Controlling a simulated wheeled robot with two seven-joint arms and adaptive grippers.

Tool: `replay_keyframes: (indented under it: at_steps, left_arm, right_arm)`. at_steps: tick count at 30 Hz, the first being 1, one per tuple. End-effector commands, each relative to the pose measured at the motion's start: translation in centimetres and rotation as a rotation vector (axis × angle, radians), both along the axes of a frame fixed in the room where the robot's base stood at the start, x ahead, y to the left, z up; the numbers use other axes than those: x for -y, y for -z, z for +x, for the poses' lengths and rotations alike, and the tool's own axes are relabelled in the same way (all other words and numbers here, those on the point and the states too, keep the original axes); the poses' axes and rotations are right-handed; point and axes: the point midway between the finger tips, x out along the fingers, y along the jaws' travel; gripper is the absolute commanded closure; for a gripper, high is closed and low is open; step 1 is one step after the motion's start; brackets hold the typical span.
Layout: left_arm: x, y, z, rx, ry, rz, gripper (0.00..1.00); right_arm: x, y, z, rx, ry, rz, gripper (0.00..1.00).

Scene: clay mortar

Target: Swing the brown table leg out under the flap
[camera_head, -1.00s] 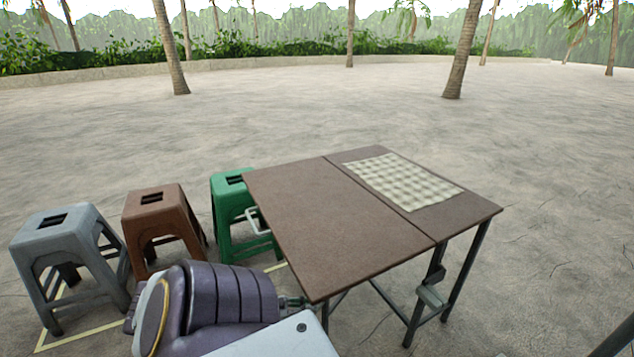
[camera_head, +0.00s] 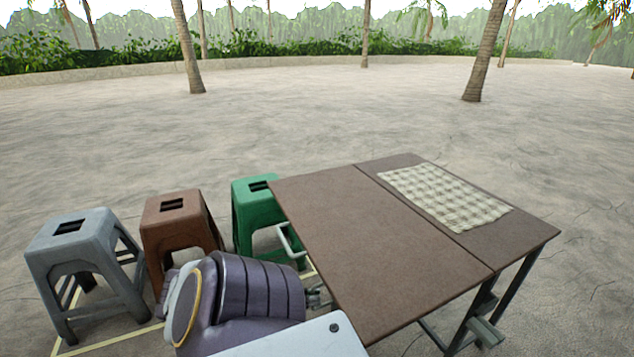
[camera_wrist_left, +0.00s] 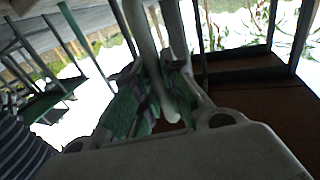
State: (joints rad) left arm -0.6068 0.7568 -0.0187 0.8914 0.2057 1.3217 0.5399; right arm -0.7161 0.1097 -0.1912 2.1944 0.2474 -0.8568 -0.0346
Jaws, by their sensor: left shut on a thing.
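The brown table (camera_head: 525,228) stands at the right in the head view. Its wide left panel, the flap (camera_head: 385,245), lies level with the narrower cloth-covered part, with a seam between. My left gripper (camera_head: 316,297) is low beside the flap's left edge, partly hidden by my arm. In the left wrist view its green-grey fingers (camera_wrist_left: 160,100) are closed around a pale grey tube, seemingly the table leg (camera_wrist_left: 143,45). The leg's lower part and the flap's underside are hidden in the head view. My right gripper is not in view.
A grey stool (camera_head: 85,255), a brown stool (camera_head: 180,225) and a green stool (camera_head: 258,212) stand in a row left of the table. A pale grey loop (camera_head: 288,240) shows between the green stool and flap. A checked cloth (camera_head: 445,197) lies on the table.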

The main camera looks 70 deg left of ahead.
Motion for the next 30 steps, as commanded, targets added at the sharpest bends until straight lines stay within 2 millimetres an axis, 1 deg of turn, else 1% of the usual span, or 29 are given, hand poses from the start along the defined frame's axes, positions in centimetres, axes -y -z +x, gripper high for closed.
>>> replay_keyframes:
  at_steps: [4,14,15,20,30]
  left_arm:
    - [-0.19,0.12,-0.29,-0.002,-0.004,0.001,1.00]
    - [-0.21,0.12,-0.31,-0.003,-0.004,0.002,1.00]
    - [-0.22,0.12,-0.31,-0.003,-0.004,0.002,0.88]
    - [-0.21,0.10,-0.28,-0.002,-0.004,0.001,0.67]
    - [-0.24,0.05,-0.27,-0.001,-0.004,0.000,0.66]
  right_arm:
    - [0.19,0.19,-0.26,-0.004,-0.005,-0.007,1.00]
    - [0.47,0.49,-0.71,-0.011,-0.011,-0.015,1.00]
    - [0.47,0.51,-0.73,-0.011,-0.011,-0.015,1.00]
    - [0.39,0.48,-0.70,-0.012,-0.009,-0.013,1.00]
    - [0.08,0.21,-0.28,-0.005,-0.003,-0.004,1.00]
